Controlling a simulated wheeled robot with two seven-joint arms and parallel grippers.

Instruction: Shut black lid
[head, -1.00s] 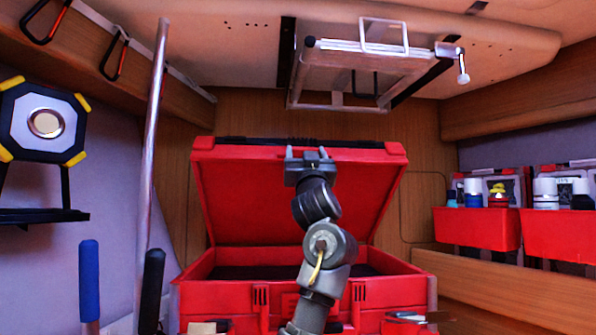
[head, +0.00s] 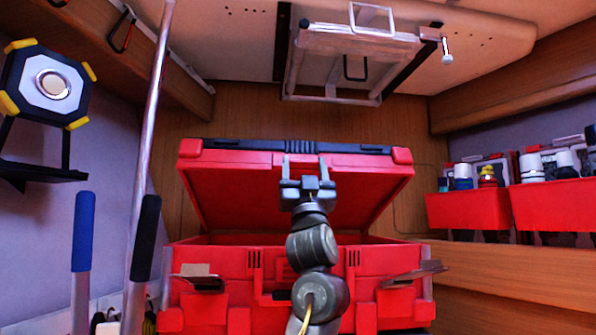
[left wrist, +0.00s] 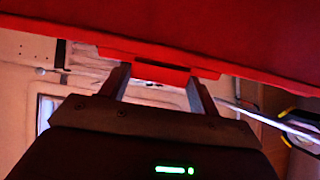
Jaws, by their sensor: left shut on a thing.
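The toolbox lid (head: 225,190) stands open and tilted above the red box (head: 230,262) in the head view. Its inner face and rim are red; black (head: 255,146) shows along its top. My left gripper (head: 306,162) is at the middle of the lid's front edge. In the left wrist view, the fingers (left wrist: 162,82) stand on both sides of a red tab (left wrist: 162,73) on the lid's edge, and the gripper is shut on it. My left arm hides part of the box front and opening. My right gripper is not in view.
Red bins (head: 468,210) with bottles stand on the right. A folded metal frame (head: 345,65) hangs overhead. A metal pole (head: 152,120), blue-handled tool (head: 83,235) and black-handled tool (head: 146,238) stand left. A work lamp (head: 52,84) sits at upper left.

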